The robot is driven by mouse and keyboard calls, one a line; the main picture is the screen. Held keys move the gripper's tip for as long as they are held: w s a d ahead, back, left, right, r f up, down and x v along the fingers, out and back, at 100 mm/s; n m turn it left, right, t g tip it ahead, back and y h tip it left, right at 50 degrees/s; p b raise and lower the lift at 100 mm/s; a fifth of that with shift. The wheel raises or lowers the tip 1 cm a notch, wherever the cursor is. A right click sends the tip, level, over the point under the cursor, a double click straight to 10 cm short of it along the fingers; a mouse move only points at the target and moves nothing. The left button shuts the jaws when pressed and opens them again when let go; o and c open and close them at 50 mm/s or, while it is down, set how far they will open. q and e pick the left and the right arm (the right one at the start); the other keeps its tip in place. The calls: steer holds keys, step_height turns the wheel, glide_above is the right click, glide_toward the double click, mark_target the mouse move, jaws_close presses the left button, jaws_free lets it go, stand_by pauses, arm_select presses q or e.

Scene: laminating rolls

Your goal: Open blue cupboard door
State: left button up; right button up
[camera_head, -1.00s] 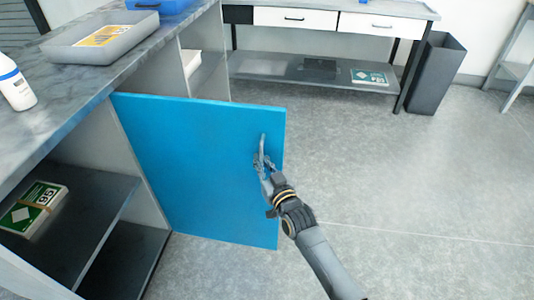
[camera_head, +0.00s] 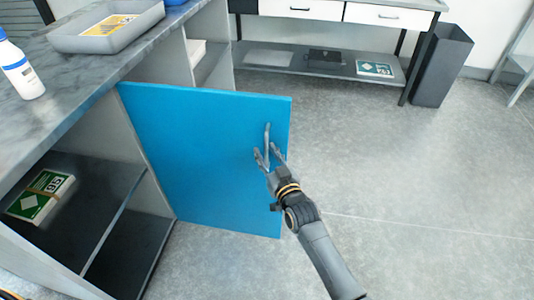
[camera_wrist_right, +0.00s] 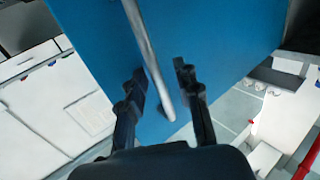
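The blue cupboard door (camera_head: 205,150) stands swung well out from the grey cupboard, with open shelf space to its left. Its grey bar handle (camera_head: 267,134) is near the door's right edge. My right gripper (camera_head: 268,152) is at the lower part of the handle, with its fingers spread. In the right wrist view, the handle (camera_wrist_right: 142,40) runs between the two parted fingers (camera_wrist_right: 160,78) in front of the blue door (camera_wrist_right: 215,35). Contact with the handle cannot be told. My left gripper is not in view.
The worktop (camera_head: 100,72) above the cupboard holds a grey tray (camera_head: 75,44) and a white bottle (camera_head: 20,70). A boxed pack (camera_head: 42,196) lies on the cupboard shelf. A drawer table (camera_head: 340,75) and dark bin (camera_head: 440,65) stand behind. The floor right of the door is clear.

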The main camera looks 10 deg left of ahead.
steer(key=shift+a, duration=0.1)
steer(key=shift+s, duration=0.2)
steer(key=v, duration=1.1)
steer(key=shift+s+d, duration=0.2)
steer(key=shift+d, duration=0.2)
